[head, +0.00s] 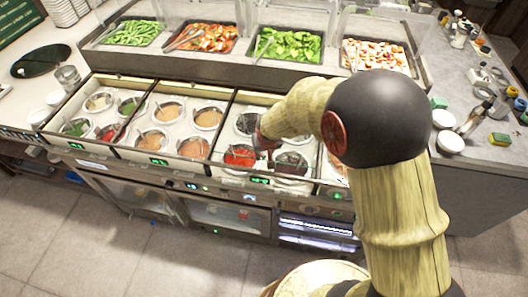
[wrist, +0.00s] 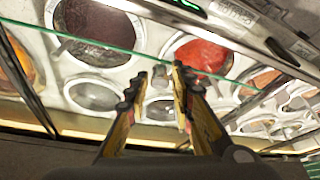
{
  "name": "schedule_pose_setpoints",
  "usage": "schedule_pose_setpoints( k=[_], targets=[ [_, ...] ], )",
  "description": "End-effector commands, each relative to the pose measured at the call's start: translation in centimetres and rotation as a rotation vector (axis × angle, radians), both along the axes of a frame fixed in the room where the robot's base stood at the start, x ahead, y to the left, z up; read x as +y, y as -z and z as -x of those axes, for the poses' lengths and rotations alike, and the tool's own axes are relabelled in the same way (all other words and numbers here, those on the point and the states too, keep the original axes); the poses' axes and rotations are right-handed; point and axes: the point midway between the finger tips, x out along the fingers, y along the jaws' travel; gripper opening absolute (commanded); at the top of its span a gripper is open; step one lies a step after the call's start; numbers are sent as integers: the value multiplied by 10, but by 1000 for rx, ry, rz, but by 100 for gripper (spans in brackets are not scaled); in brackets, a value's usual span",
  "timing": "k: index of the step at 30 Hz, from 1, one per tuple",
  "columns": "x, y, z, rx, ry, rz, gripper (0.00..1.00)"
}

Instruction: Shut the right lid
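The front counter has a row of sauce well sections (head: 125,152) with dark dividers between them. I cannot single out the right lid with certainty. In the wrist view a clear pane with a green edge (wrist: 95,42) slants over the wells. My gripper (wrist: 158,84) is above the wells with its two fingers apart, and I see nothing held between them. A red sauce well (wrist: 203,56) lies just beyond the right fingertip. In the head view my arm covers the right end of the row, and the gripper's fingers are mostly hidden near the red sauce (head: 239,156).
Behind the wells, a raised shelf holds trays of green beans (head: 132,33), tomatoes (head: 205,38), green leaves (head: 288,45) and pale chopped food (head: 376,55) under clear panels. White bowls (head: 450,141) and bottles stand on the right counter. The floor in front is clear.

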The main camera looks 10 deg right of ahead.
Motion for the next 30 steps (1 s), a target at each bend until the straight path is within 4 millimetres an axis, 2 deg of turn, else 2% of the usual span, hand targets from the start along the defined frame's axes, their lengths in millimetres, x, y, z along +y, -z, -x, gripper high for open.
schedule_pose_setpoints(
  k=[6,17,20,30],
  targets=[
    [0,0,0,-1,0,0,36],
    [0,-7,1,-3,0,0,36],
    [0,-19,6,-4,1,0,36],
    [0,-81,32,-5,0,-1,36]
  ],
)
